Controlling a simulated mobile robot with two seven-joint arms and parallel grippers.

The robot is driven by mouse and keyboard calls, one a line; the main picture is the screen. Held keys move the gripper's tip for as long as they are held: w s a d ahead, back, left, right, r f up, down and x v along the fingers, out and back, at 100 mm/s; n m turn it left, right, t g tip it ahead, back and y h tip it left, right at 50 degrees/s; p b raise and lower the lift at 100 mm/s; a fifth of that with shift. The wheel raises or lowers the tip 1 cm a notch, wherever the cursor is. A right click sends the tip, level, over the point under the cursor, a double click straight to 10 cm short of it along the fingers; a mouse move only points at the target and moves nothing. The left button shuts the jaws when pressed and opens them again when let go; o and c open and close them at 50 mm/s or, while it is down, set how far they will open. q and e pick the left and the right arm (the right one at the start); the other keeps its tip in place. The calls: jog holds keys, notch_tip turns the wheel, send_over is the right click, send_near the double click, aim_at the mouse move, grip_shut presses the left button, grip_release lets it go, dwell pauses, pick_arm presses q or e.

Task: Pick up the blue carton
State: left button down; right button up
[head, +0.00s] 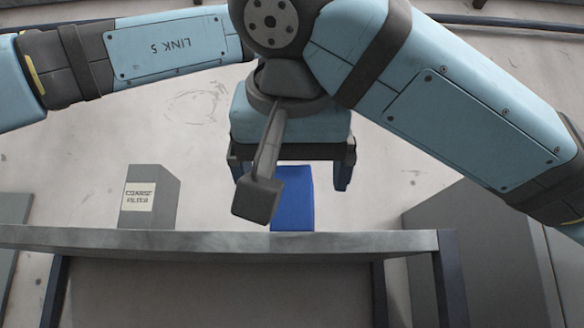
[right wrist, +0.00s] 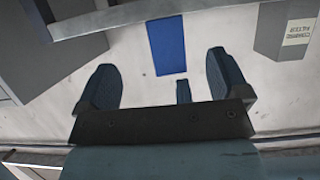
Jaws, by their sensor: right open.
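The blue carton (head: 297,208) stands upright near the front edge of the grey table (head: 180,241). A dark part of my arm covers its left side in the head view. It also shows in the right wrist view (right wrist: 167,45) as a plain blue block, framed between the fingers and beyond their tips. My right gripper (head: 291,184) is open and empty, with its fingers apart on either side of the carton in the picture. The fingers also show in the right wrist view (right wrist: 161,60). I cannot tell whether they reach around the carton. My left gripper is in neither view.
A grey carton labelled "COARSE FILTER" (head: 151,206) stands to the left of the blue carton, with a gap between them. The tabletop right of the blue carton looks clear. A grey cabinet-like block (head: 480,240) stands beyond the table's right end.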

aim_at(294, 200)
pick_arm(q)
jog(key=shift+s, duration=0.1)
pick_arm(e)
jog(key=w, duration=1.2)
jog(key=shift+w+d, duration=0.1)
jog(key=shift+d, duration=0.05)
jog(key=shift+w+f, duration=0.3)
jog(key=shift+w, duration=0.2)
jog(key=shift+s, duration=0.1)
jog(key=c, duration=1.1)
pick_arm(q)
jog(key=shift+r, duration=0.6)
